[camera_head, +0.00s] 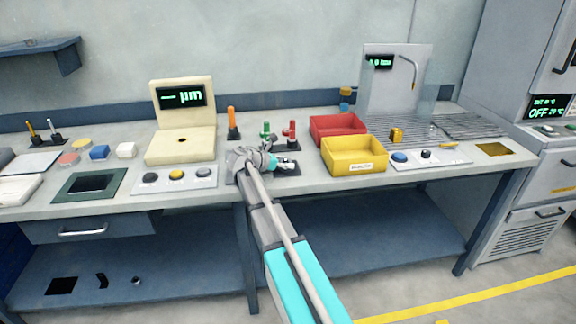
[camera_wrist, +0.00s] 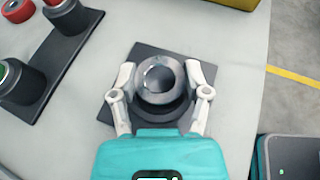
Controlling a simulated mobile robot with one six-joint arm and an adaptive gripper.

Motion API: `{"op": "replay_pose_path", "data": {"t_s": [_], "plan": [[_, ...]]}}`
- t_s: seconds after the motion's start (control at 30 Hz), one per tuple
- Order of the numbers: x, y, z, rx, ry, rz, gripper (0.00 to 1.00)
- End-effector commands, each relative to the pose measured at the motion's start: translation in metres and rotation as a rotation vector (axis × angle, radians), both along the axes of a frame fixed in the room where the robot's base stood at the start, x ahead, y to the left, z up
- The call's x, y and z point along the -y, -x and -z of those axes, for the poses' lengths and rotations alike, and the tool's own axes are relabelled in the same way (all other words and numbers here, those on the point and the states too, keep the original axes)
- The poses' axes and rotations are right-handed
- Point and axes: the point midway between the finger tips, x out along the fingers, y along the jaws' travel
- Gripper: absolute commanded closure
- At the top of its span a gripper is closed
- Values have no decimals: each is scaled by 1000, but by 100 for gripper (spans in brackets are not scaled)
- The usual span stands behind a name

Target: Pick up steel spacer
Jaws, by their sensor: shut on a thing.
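In the head view my gripper (camera_head: 268,161) is over the bench between the cream gauge and the yellow bin, and the spacer is hard to make out there.
A dark stand with red- and green-topped pieces (camera_wrist: 40,60) is close on the left in the wrist view. A yellow bin (camera_head: 354,156) and red bin (camera_head: 338,127) stand to the right. A cream gauge (camera_head: 181,147) and button panel (camera_head: 176,180) are to the left.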

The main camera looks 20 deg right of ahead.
Motion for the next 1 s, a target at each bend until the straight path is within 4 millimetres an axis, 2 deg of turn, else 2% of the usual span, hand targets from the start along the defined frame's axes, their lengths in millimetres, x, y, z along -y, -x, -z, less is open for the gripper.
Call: {"op": "replay_pose_path", "data": {"t_s": [0.03,0.1,0.57,0.77,1.0], "plan": [[0,0,0,0,-1,1,87],[0,0,0,0,-1,1,100],[0,0,-5,0,0,1,100],[1,0,-16,0,0,1,100],[0,2,-38,0,1,1,100]]}}
